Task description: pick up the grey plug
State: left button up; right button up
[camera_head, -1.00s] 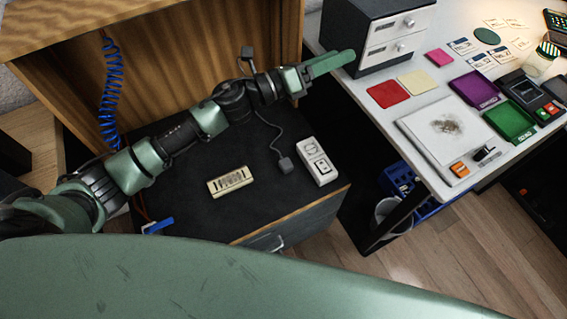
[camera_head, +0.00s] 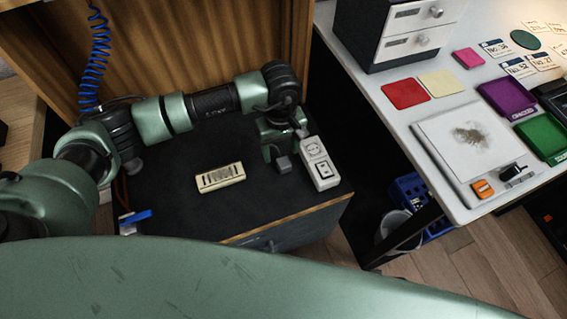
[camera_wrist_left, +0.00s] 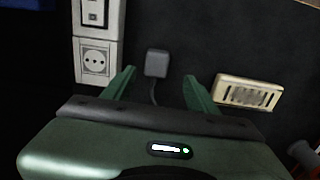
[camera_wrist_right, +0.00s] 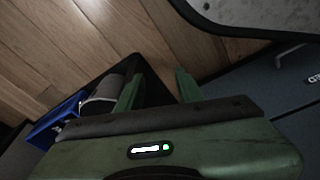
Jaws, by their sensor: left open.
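The grey plug (camera_head: 284,164) lies on the dark cabinet top, just left of the white socket block (camera_head: 320,163). My left gripper (camera_head: 283,152) points down over it, open. In the left wrist view the plug (camera_wrist_left: 157,63) sits between the two spread fingers, slightly beyond their tips, with its cable running back toward the gripper. The fingers do not appear to touch it. My right gripper (camera_wrist_right: 157,82) shows only in the right wrist view, its fingers apart and empty, above the floor and furniture edges.
A cream slatted block (camera_head: 220,178) lies left of the plug on the cabinet top (camera_head: 200,215). A blue-handled item (camera_head: 135,216) is at the front left. The white worktable (camera_head: 400,120) with coloured trays stands right, across a gap holding a bin (camera_head: 396,230).

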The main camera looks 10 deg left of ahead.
aim_at(283, 159)
pick_arm(q)
jog(key=f, duration=0.5)
jog(key=shift+w+d, duration=0.15)
jog(key=shift+w, duration=0.1)
jog(key=shift+f, duration=0.4)
pick_arm(e)
jog(key=shift+w+a+r, duration=0.1)
jog(key=shift+w+r, duration=0.3)
jog(key=shift+r, duration=0.4)
pick_arm(q)
grip_shut()
